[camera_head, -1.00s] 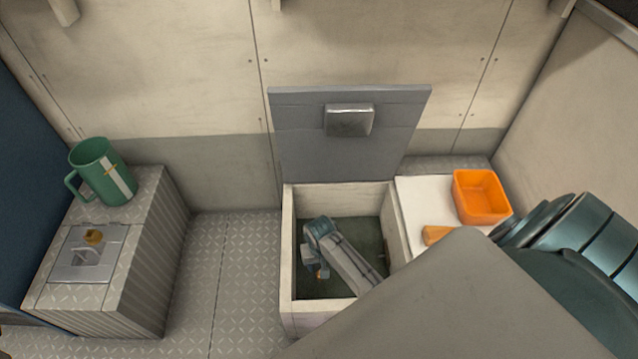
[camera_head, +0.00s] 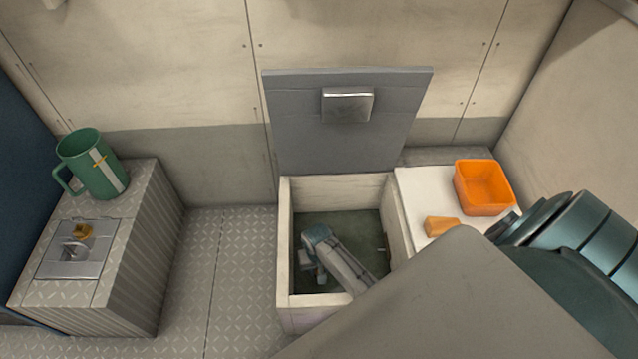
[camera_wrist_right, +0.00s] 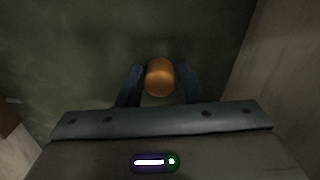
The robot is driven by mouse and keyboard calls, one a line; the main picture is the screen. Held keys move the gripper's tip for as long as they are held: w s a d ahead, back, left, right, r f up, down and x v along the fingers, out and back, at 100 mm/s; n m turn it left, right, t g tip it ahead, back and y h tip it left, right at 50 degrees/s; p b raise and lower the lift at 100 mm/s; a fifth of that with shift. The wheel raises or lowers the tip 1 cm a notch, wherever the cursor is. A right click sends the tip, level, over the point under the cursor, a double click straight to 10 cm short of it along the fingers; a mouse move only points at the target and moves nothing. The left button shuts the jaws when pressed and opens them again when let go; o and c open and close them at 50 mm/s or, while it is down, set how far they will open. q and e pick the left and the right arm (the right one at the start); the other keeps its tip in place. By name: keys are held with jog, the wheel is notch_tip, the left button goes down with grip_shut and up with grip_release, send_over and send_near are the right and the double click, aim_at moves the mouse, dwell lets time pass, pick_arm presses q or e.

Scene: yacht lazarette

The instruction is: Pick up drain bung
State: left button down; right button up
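The drain bung (camera_wrist_right: 159,76), a rounded orange-brown piece, is in the right wrist view over the dark green floor of the open bin (camera_head: 285,240). My right gripper (camera_head: 310,268) reaches down into that bin. In the right wrist view its two fingers (camera_wrist_right: 160,84) stand on either side of the bung with narrow gaps, and the gripper looks open. Contact with the bung cannot be made out. In the head view the bung is hidden by the gripper. My left gripper is not in view.
The bin's pale walls surround my right gripper, and its grey lid (camera_head: 345,135) stands open behind. To its right, a white top (camera_head: 418,195) holds an orange tub (camera_head: 484,188) and an orange-brown block (camera_head: 440,226). A green mug (camera_head: 92,165) stands on the left locker (camera_head: 140,235).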

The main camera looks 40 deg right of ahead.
jog(key=c, duration=0.5)
